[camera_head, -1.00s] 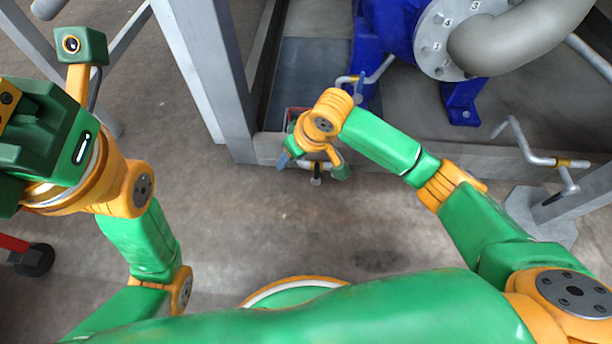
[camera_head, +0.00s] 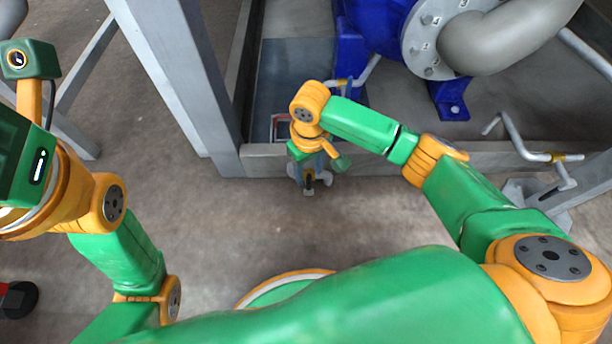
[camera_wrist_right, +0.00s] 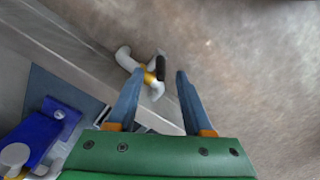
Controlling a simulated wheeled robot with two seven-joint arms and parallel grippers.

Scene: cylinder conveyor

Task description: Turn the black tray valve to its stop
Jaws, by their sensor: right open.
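The tray valve is a pale pipe fitting with a yellow collar and a black handle (camera_wrist_right: 161,66), beside the frame's lower rail. In the right wrist view the handle appears between and just beyond the fingertips of my right gripper (camera_wrist_right: 159,74). The blue-grey fingers are spread, and I cannot tell whether either touches the valve. In the head view my right gripper (camera_head: 309,172) points down over the valve, whose dark handle (camera_head: 309,180) is partly hidden by the gripper. My left arm is at the left edge, with its fingers outside the picture.
A grey steel post (camera_head: 185,75) stands left of my right gripper, and a grey rail (camera_head: 385,160) runs behind it. A blue pump (camera_head: 375,30) with a grey pipe stands behind. A cranked pipe (camera_head: 530,150) is at right. The floor in front is clear.

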